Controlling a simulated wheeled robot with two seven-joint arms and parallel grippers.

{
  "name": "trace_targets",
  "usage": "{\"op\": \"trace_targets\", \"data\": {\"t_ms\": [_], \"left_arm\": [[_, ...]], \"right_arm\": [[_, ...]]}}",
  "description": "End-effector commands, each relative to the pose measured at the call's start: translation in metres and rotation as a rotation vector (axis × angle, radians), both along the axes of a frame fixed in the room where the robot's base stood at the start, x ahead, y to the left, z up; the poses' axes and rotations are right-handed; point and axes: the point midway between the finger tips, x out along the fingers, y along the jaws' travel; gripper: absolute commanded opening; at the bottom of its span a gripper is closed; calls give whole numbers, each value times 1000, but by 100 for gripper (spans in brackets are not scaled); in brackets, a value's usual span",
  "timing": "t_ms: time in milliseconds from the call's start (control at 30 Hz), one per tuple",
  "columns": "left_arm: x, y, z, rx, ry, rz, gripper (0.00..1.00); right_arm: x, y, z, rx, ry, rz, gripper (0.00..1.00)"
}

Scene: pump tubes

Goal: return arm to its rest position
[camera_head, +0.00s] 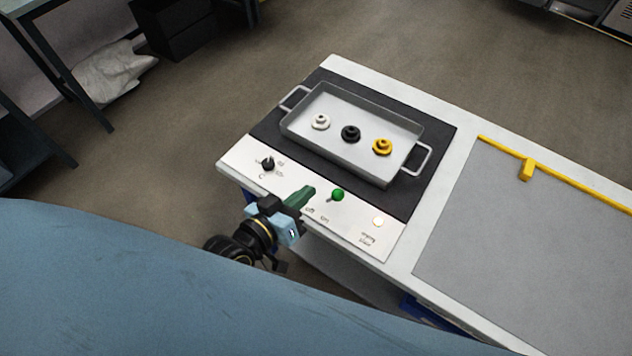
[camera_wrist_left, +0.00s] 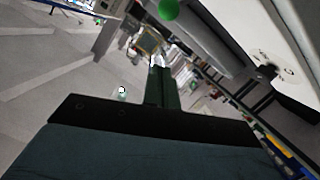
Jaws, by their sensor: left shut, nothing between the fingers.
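My left gripper (camera_head: 307,192) is at the front edge of the white control panel (camera_head: 247,160), just left of a green ball-topped lever (camera_head: 338,195). Its green fingers are shut with nothing between them. In the left wrist view the closed fingers (camera_wrist_left: 160,66) point away from the camera, and the green ball (camera_wrist_left: 168,9) shows at the top, apart from them. The right gripper is not in view.
A grey tray (camera_head: 284,124) with white (camera_head: 320,122), black (camera_head: 350,133) and yellow (camera_head: 382,147) round parts sits on a black plate behind the panel. A black knob (camera_head: 268,164) is on the panel. A grey mat (camera_head: 530,240) with a yellow strip lies right.

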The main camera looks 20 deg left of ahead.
Motion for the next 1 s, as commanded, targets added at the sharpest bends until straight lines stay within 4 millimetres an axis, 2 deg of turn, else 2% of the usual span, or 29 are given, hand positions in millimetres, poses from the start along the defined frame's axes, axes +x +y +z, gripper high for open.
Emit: {"op": "trace_targets", "data": {"t_ms": [333, 400, 467, 567, 667, 700, 767, 800, 900, 1000], "left_arm": [[-6, 3, 1, 0, 0, 1, 0], [-6, 4, -6, 11, 13, 2, 0], [-8, 6, -21, 33, 40, 4, 0], [-14, 14, -67, 97, 123, 9, 0], [-31, 27, -129, 187, 242, 9, 0], [-41, 33, -154, 224, 294, 7, 0], [-58, 41, -190, 278, 373, 0, 0], [-71, 46, -214, 313, 428, -7, 0], [-110, 61, -268, 401, 565, -30, 0], [-157, 75, -314, 480, 705, -62, 0]], "right_arm": [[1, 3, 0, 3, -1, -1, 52], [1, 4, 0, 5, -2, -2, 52], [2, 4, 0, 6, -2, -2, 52], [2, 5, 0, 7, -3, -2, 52], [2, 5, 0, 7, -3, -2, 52], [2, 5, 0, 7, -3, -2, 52], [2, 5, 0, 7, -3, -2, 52], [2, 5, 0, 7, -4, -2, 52], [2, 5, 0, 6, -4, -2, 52], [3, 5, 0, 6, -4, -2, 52]]}}
